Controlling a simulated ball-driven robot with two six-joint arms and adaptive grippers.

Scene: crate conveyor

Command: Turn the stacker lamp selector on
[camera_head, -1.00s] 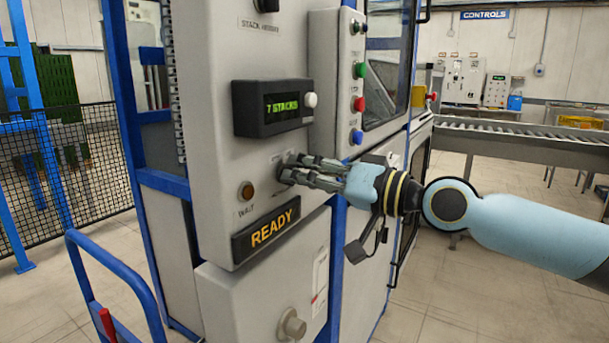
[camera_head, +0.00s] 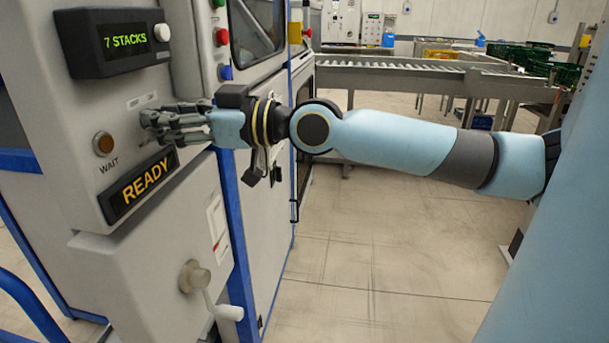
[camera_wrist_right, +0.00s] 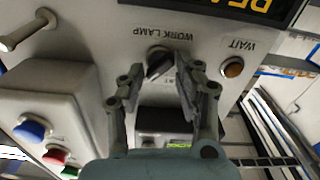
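The lamp selector is a small black knob (camera_wrist_right: 158,62) on the grey stacker panel, labelled WORK LAMP, upside down in the right wrist view. Its grip looks tilted. My right gripper (camera_wrist_right: 160,76) has its two fingers apart, one on each side of the knob. The right finger is close to the knob and a gap shows on the left; I cannot tell whether either touches. In the head view my right gripper (camera_head: 150,124) reaches the panel from the right, and its fingers hide the knob. My left gripper is not in view.
An amber WAIT lamp (camera_head: 103,144) and a READY sign (camera_head: 140,186) sit close to the fingers. A 7 STACKS display (camera_head: 112,40) is above. A handle (camera_head: 196,278) sticks out below. Blue (camera_wrist_right: 32,129) and red (camera_wrist_right: 54,156) buttons are on a raised box.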

